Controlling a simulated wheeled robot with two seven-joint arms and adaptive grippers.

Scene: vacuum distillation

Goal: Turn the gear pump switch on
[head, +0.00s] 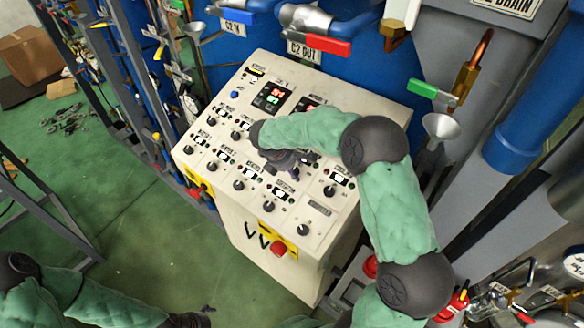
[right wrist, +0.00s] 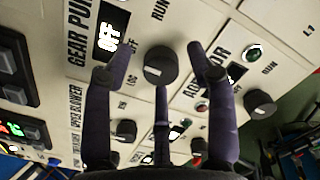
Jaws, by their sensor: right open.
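The gear pump switch (right wrist: 160,65) is a round dark knob with a pale pointer mark on the white control panel (head: 345,110). In the head view the gripper hides this knob. My left arm shows at the lower left; its dark end (head: 188,320) is cut off by the frame edge.
Several similar knobs crowd the panel, including one close to the right finger (right wrist: 260,103). A red button (head: 278,248) is on the panel's front. Pipes, a red-handled valve (head: 325,46) and a funnel (head: 441,127) stand behind and right. Green floor (head: 140,220) is open at left.

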